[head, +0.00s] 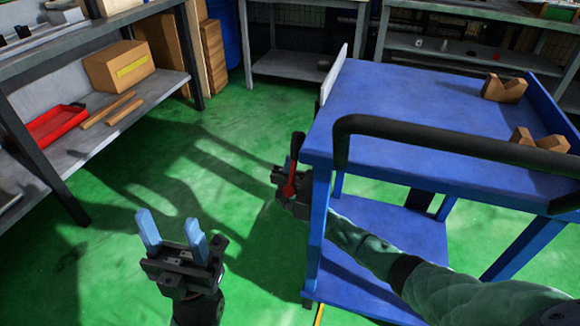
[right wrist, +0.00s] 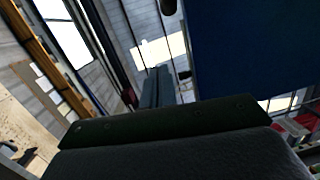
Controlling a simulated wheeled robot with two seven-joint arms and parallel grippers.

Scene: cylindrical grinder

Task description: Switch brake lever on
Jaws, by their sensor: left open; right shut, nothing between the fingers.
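The blue cart (head: 440,95) stands at the right in the head view, with a black push handle (head: 450,142) along its near side. A small lever with a black upper part and a red lower part (head: 291,180), apparently the brake lever, is at the cart's left near corner, just below the top. My right gripper (head: 286,167) is shut and empty right beside this lever; I cannot tell whether they touch. It also shows in the right wrist view (right wrist: 157,85), close to a dark blue panel (right wrist: 245,45). My left gripper (head: 171,225) is open and empty above the green floor, left of the cart.
Two V-shaped brown blocks (head: 504,89) sit on the cart top. A shelf (head: 150,88) at the left holds a cardboard box (head: 118,66) and a red tray (head: 56,123). More shelving (head: 300,66) stands at the back. Green floor (head: 160,180) left of the cart is clear.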

